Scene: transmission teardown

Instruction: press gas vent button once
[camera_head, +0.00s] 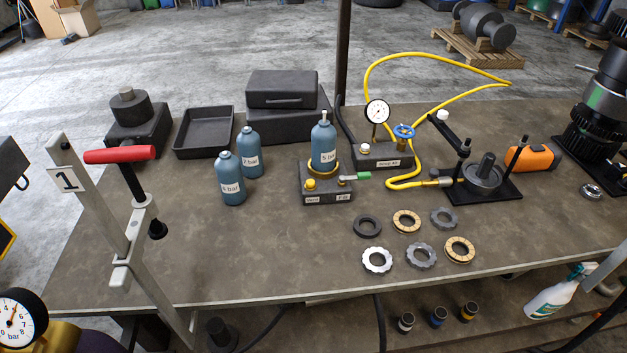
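A dark box (328,194) on the table carries a yellow round button (311,184) at its front left. It has two small white labels on its front, too small to read surely. A blue bottle marked 5 bar (323,146) stands upright in a brass ring on this box. A green-handled lever (360,176) sticks out to the box's right. Behind and to the right, another dark box (385,163) carries a pale round button (365,149), a dial gauge (377,112) and a blue valve wheel (403,131). Neither of my grippers is visible.
Two blue bottles (230,180) (249,155) stand left of the button box. Several rings and discs (421,256) lie at front right. A yellow hose (430,57) loops behind. A post marked 1 with a red handle (120,156) stands at left. The table's front middle is clear.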

